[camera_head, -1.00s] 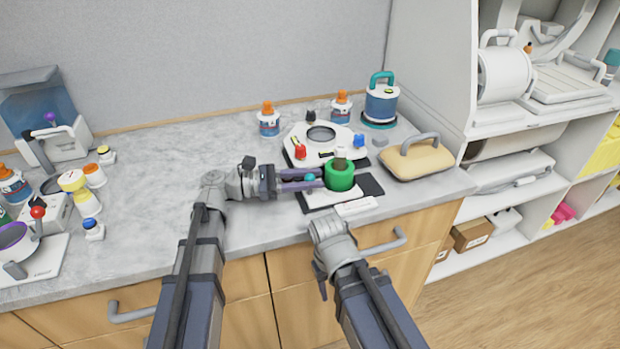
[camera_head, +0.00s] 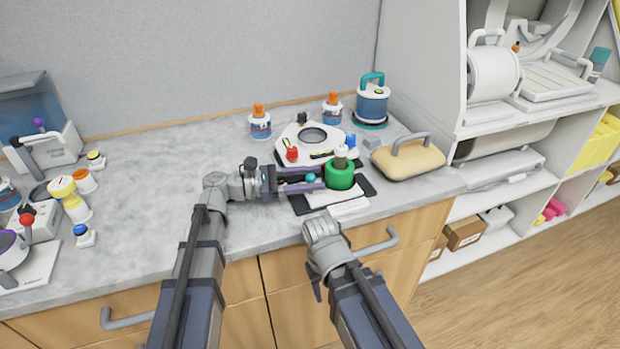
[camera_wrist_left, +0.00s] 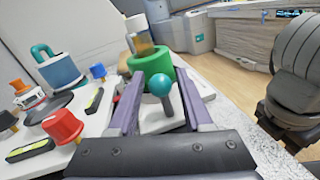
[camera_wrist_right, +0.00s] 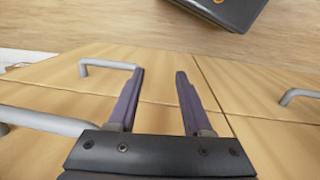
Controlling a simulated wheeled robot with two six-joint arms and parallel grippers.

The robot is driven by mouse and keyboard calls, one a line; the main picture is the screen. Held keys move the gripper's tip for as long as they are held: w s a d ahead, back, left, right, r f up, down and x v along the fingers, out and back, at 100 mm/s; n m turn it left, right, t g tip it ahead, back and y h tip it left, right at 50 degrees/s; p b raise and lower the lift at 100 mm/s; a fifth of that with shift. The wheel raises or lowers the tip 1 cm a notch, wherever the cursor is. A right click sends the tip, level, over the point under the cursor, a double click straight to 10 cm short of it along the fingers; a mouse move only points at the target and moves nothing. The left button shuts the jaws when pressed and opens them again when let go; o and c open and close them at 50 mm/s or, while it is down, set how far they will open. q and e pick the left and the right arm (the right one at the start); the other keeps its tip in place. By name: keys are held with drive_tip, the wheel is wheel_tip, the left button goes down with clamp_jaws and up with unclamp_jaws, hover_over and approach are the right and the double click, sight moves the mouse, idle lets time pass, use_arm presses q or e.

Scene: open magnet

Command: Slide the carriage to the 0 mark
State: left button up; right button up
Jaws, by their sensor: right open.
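The carriage is a green ring holder (camera_head: 339,174) with a pale-capped vial in it. It stands on a dark and white base (camera_head: 321,196) in front of the white magnet device. A teal ball knob (camera_head: 311,178) sticks up at its left side; it also shows in the left wrist view (camera_wrist_left: 160,85). My left gripper (camera_head: 322,179) is open, with its fingers on either side of the knob and their tips by the green ring. Finger contact is unclear. No 0 mark is readable. My right gripper (camera_wrist_right: 160,72) is open and empty before the drawer fronts.
The white device (camera_head: 290,140) behind has red and blue knobs. A tan block with a grey handle (camera_head: 408,160) sits right of the base, a teal-handled canister (camera_head: 372,103) behind. Orange-capped bottles (camera_head: 260,124) stand at the back.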

use_arm(q)
drive_tip(key=shift+o, duration=0.8)
drive_tip(key=a, duration=0.5)
drive_tip(key=s+a, duration=0.1)
drive_tip(key=a, duration=0.1)
drive_tip(key=shift+a, duration=0.4)
